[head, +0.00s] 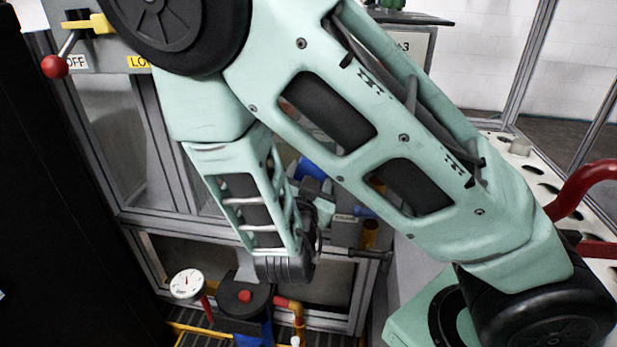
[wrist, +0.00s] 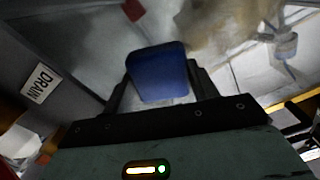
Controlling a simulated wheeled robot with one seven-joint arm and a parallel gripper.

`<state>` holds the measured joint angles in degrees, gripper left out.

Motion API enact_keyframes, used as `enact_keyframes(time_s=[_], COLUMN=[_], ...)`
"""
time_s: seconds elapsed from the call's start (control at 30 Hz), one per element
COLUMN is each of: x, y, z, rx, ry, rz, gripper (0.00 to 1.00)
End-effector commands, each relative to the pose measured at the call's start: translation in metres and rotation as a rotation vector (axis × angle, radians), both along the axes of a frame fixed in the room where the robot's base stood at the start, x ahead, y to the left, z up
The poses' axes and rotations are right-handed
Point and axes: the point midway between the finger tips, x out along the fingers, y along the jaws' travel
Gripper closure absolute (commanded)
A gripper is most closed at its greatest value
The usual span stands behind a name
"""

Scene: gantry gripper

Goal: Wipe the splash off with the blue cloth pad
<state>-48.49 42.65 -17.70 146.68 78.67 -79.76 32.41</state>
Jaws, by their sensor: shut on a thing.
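In the wrist view my gripper (wrist: 158,78) is shut on the blue cloth pad (wrist: 157,70), with one dark finger on each side of it. The pad is held out in front of a pale grey surface; I cannot tell whether it touches it. A blurred tan-brown patch (wrist: 220,24), which may be the splash, lies above and to the right of the pad. In the head view my own arm covers most of the middle, and the gripper and pad cannot be made out clearly there.
A DRAIN label (wrist: 40,83) is on the grey panel at left in the wrist view. In the head view a red-knobbed lever (head: 55,66) is at upper left, and a round gauge (head: 187,284) stands low beside a dark-topped blue fitting (head: 245,296). A red tube (head: 585,185) curves at right.

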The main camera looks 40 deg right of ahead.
Motion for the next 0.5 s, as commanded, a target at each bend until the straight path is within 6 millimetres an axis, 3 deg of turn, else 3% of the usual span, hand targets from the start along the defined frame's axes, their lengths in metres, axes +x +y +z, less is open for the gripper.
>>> enact_keyframes(time_s=[0.5], x=[0.025], y=[0.027], z=[0.0], rx=[0.001], ry=[-0.002], rz=[0.002], gripper=[0.6])
